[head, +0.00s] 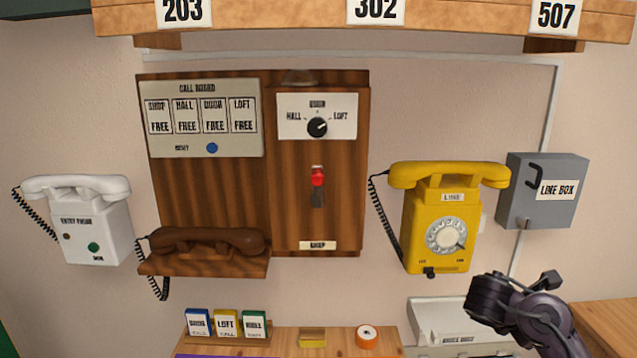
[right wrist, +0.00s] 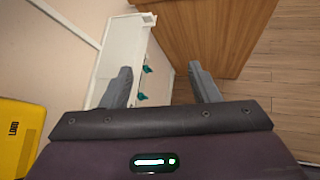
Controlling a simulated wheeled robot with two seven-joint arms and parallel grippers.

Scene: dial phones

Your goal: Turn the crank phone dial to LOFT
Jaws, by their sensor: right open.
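The crank phone (head: 318,215) is a brown wooden box on the wall in the head view. Its black dial knob (head: 317,127) sits on a white plate (head: 290,103) marked HALL, DOOR and LOFT. A pale mark shows on the knob's right side, but its exact setting is too small to tell. A red-topped part (head: 317,178) is below the plate. My right gripper (right wrist: 163,84) is open and empty in the right wrist view. In the head view my right arm (head: 520,305) is at the lower right, well away from the dial. My left gripper is not in view.
A yellow dial phone (head: 408,235) and grey line box (head: 545,205) hang right of the crank phone. A brown handset (head: 205,242) and white phone (head: 95,235) are left. A wooden shelf (head: 290,15) runs above. The space before the dial looks clear.

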